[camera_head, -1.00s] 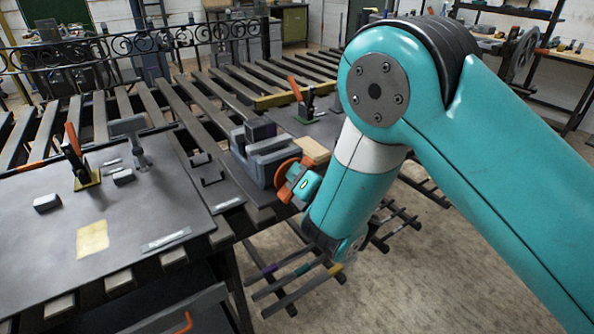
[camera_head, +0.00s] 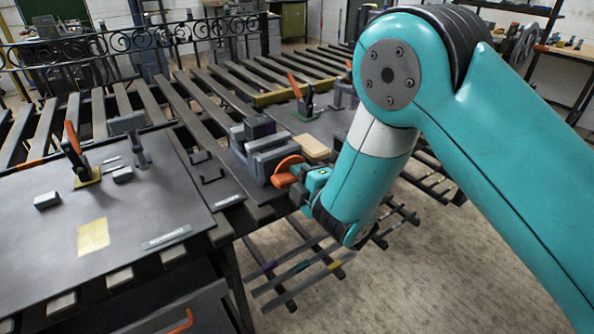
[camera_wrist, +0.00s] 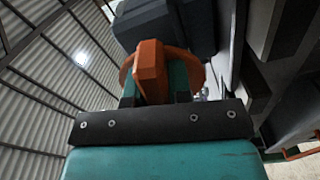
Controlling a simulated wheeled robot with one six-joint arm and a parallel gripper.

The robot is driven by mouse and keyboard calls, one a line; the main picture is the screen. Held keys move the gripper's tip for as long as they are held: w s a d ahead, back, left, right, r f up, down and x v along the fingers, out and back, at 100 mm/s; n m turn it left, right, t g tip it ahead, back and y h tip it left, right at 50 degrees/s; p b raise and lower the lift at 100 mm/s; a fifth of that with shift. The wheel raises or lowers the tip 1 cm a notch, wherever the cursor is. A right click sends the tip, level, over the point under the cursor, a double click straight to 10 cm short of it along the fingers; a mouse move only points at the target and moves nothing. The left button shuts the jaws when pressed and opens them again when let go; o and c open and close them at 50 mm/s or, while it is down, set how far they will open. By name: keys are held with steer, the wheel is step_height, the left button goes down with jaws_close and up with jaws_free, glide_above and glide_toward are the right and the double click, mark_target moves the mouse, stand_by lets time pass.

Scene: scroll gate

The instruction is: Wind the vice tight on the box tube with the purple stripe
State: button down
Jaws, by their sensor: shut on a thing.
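The grey vice (camera_head: 268,158) stands at the bench edge in the head view; its body also fills the top of the wrist view (camera_wrist: 165,22). A dark block with a purplish tint (camera_head: 259,126) shows upright at its jaws; I cannot tell if they touch it. The vice's orange handwheel (camera_head: 287,167) faces my arm. My gripper (camera_wrist: 152,85) is shut on the orange handle (camera_wrist: 151,65), which stands between its fingers with the wheel's rim behind. In the head view my gripper (camera_head: 300,189) is partly hidden by its own wrist.
Bars with purple, green and yellow bands (camera_head: 300,267) lie on a low rack under the bench. A toggle clamp with an orange lever (camera_head: 76,158) stands on the left plate (camera_head: 60,215). Another clamp (camera_head: 302,97) stands behind the vice. Open floor lies right of the rack.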

steer(key=m, duration=0.4)
steer(key=f+m+p, duration=0.1)
steer(key=m, duration=0.2)
steer(key=shift+s, duration=0.15)
steer(key=m, duration=0.6)
steer(key=shift+s+a+f+p, duration=0.1)
steer(key=shift+s+a+p, duration=0.05)
steer(key=shift+a+p, duration=0.15)
steer(key=shift+m, duration=0.4)
steer(key=c, duration=1)
jaws_free()
steer(key=shift+c, duration=0.2)
steer(key=shift+d, duration=0.1)
